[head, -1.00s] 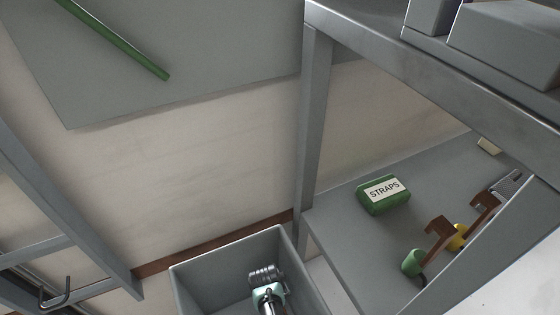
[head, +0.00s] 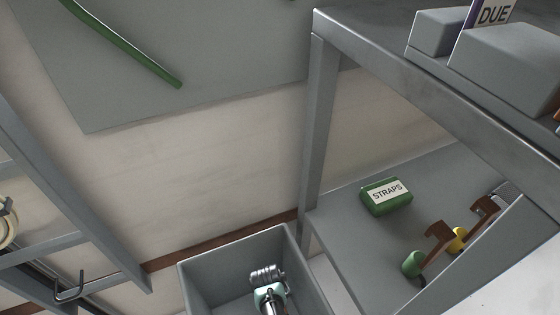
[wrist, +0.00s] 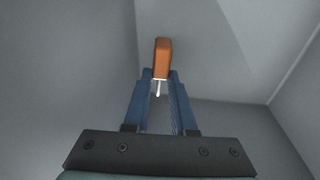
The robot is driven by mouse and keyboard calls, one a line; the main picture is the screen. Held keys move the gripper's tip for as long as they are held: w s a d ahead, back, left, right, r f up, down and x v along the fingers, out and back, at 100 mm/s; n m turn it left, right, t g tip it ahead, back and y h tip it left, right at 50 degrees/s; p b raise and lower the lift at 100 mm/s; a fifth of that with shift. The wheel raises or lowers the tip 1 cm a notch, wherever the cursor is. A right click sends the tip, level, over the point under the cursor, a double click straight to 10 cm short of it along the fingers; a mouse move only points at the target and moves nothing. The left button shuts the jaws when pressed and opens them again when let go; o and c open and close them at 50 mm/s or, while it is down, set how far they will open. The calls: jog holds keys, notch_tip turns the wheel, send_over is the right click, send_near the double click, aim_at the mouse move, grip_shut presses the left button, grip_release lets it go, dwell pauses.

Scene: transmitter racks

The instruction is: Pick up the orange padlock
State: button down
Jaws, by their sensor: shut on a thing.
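The orange padlock (wrist: 162,57) shows in the wrist view at the tips of my gripper (wrist: 160,78). The blue fingers are shut on it. Its orange body points away from me, and a thin pale metal part shows between the fingers. Smooth grey surfaces, like bin walls, surround it. In the head view, part of my arm reaches into a grey open bin at the bottom. The padlock and fingertips cannot be made out there.
The grey bin (head: 205,282) has high walls close around my arm. A grey shelf unit (head: 318,130) stands to the right, with a green STRAPS box (head: 386,196), brown hook-shaped pieces (head: 438,240) and a green cup (head: 412,264). A green rod (head: 135,48) lies on a grey surface at upper left.

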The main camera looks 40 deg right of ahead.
jog(key=shift+s+a+r+p, duration=0.35)
jog(key=shift+a+p, duration=0.25)
jog(key=shift+a, duration=0.05)
jog(key=shift+s+a+r+p, duration=0.35)
jog(key=shift+a+p, duration=0.2)
jog(key=shift+a, duration=0.05)
notch_tip(320, 180, up, 12)
jog(key=p, duration=0.9)
jog(key=shift+r, duration=0.25)
jog(key=shift+d, duration=0.1)
